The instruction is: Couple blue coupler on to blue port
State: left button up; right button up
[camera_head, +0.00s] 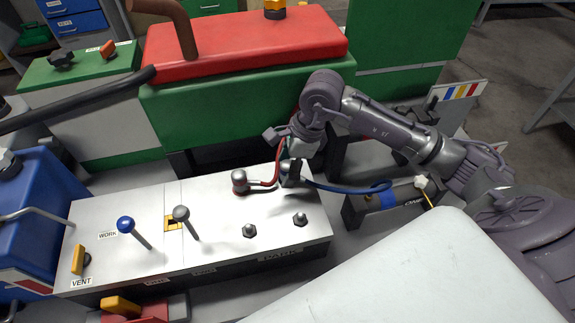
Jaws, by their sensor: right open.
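The blue coupler (291,175) is a small dark and silver fitting at the back right of the pale metal panel. The blue hose (345,188) runs from it to the right and loops there. The coupler sits at the place where the blue port would be; the port itself is hidden, and I cannot tell whether the two are locked together. My right gripper (287,142) is open just above and behind the coupler, with no clear grip on it. My left gripper is out of view.
Two dark hex fittings (249,230) and two levers with a blue knob (125,225) and a grey knob (181,213) stand on the panel. A green and red machine (245,45) rises behind.

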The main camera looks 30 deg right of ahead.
jog(key=shift+r, duration=0.1)
jog(key=v, duration=1.1)
jog(key=shift+r, duration=0.4)
jog(key=shift+s+d, duration=0.15)
